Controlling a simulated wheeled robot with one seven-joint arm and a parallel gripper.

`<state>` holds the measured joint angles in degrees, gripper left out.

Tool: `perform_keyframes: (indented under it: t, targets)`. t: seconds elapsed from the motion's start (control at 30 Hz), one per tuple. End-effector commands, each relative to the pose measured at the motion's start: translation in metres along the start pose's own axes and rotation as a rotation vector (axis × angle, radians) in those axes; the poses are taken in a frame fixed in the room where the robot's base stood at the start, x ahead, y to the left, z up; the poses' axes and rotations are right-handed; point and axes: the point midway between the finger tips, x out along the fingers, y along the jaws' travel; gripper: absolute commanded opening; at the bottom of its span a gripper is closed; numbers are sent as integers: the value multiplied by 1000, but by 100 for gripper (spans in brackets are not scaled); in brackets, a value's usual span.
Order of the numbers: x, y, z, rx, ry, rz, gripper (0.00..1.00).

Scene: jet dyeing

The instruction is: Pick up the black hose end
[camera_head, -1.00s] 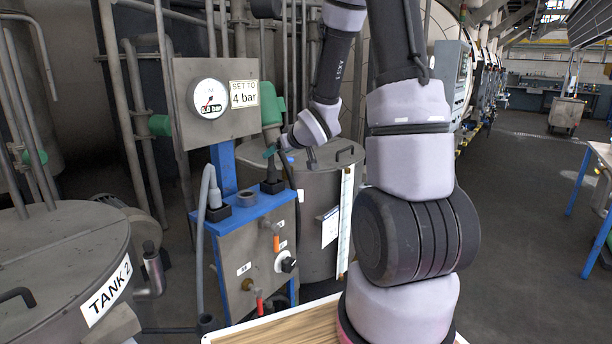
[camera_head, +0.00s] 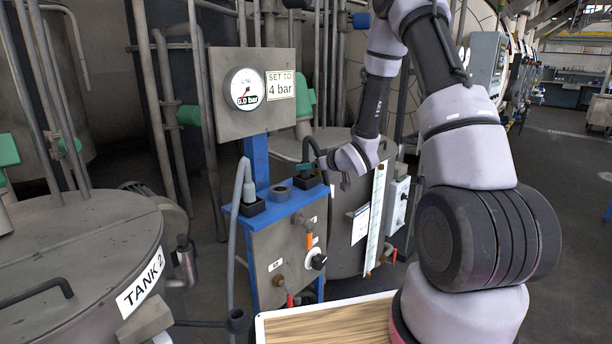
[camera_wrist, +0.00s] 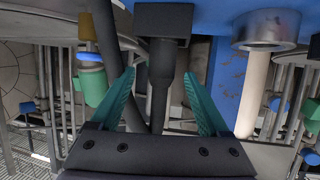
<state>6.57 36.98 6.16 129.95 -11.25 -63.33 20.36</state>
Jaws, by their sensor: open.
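The black hose end (camera_wrist: 160,75) sits in a square black socket (camera_wrist: 163,22) on the blue stand. In the head view, that socket (camera_head: 306,181) is at the right of the stand's blue top, with a black hose curving beside it. My gripper (camera_wrist: 158,88) has two teal fingers, spread apart on either side of the hose end in the wrist view. Gaps show between the fingers and the hose end. In the head view, my gripper (camera_head: 308,166) is just above the socket, and the fingers largely hide the hose end.
A grey hose (camera_head: 239,200) stands in another black socket at the left. A grey ring (camera_head: 280,190) lies between the sockets. A gauge panel (camera_head: 253,93) rises behind the stand. TANK 2 (camera_head: 80,255) is at left; another metal tank (camera_head: 345,225) is behind my gripper.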

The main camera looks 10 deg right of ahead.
Motion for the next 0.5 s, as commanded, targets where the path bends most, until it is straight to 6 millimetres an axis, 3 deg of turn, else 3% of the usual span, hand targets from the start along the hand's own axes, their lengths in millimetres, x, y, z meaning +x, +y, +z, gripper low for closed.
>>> perform_keyframes:
  t: [0.2, 0.47, 0.5]
  targets:
    - [30, -2, 1, 0, -1, -1, 79]
    - [33, -1, 1, 0, 0, 0, 79]
    - [33, -1, 1, 0, 0, 0, 75]
